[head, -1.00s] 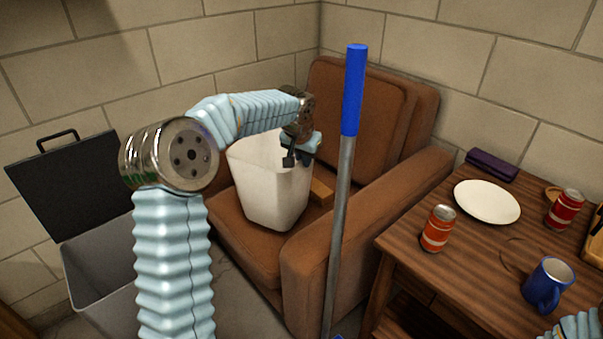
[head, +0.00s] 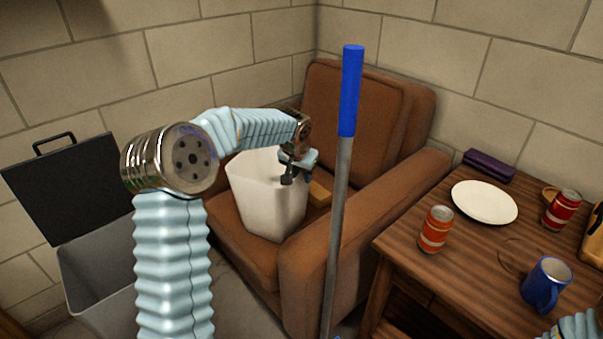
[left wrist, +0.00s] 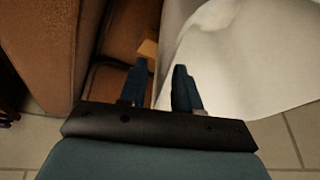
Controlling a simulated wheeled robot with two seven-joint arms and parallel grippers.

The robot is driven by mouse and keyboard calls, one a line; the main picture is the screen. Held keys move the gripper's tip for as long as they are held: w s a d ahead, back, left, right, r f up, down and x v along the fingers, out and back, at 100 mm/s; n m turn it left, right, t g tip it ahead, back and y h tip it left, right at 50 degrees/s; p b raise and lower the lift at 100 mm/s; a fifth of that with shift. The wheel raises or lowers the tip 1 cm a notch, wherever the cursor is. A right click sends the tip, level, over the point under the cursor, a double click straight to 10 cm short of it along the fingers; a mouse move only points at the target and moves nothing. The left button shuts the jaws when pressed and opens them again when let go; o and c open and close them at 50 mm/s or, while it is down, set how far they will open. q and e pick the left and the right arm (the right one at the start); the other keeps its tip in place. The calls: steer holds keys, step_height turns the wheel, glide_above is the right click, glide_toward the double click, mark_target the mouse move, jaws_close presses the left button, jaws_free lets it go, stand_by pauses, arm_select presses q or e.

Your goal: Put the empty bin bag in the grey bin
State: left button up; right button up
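The white empty bin bag (head: 262,205) stands upright, open at the top, on the brown armchair's seat. My left gripper (head: 289,177) is at the bag's right rim, pointing down. In the left wrist view the fingers (left wrist: 160,85) are apart; the bag's pale edge (left wrist: 230,60) runs by the gap, with the right finger over the bag. Firm contact cannot be told. The grey bin (head: 108,268) stands at the lower left, partly hidden by my left arm. Its dark lid (head: 65,187) is raised. My right gripper is out of view.
A blue-handled pole (head: 344,170) stands in front. The wooden table (head: 455,225) at right holds an orange can (head: 435,230), a plate (head: 484,202), a red can (head: 562,210) and a blue mug (head: 546,284).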

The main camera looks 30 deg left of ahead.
arm_select(q)
steer(key=shift+s+r, duration=0.1)
steer(key=shift+r, duration=0.5)
steer(key=v, duration=1.1)
steer(key=n+g, duration=0.4)
steer(key=n, duration=1.4)
glide_above(247, 192)
steer(key=shift+h, duration=0.4)
step_height(247, 192, down, 13)
steer(key=shift+f, duration=0.2)
jaws_close()
